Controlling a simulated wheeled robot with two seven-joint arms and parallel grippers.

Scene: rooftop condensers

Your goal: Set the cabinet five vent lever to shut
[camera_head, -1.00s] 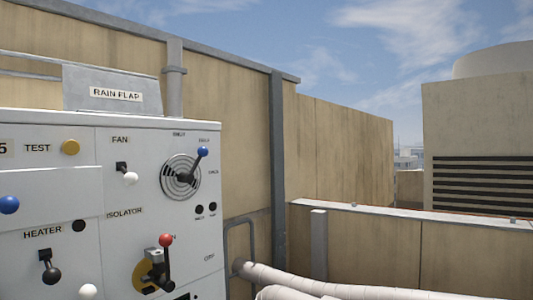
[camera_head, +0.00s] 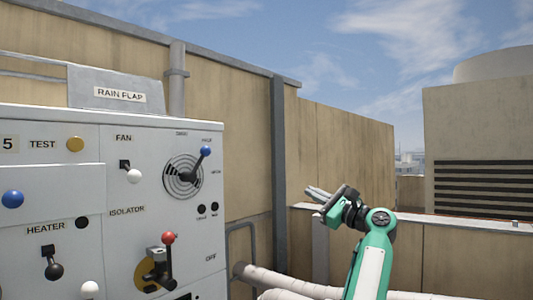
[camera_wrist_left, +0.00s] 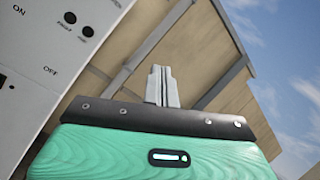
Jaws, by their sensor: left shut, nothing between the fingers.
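Cabinet 5 (camera_head: 105,215) is a pale grey panel at the left of the head view. On its upper right a round dial with dark slats (camera_head: 173,187) carries a dark lever with a blue knob (camera_head: 205,152). The lever points up and right, at the middle one of three small labels, which are hard to read. My left gripper (camera_head: 312,192) is shut and empty, clear of the cabinet to its right, fingers pointing left. In the left wrist view its fingers (camera_wrist_left: 161,85) are together, with the cabinet face at upper left. My right gripper is not in view.
Below the dial a red-knobbed isolator lever (camera_head: 168,238) sticks out. A white fan knob (camera_head: 134,176), a black heater knob (camera_head: 54,271) and a blue knob (camera_head: 12,199) also stick out. Pale pipes (camera_head: 270,278) run low at right. Open air lies between gripper and dial.

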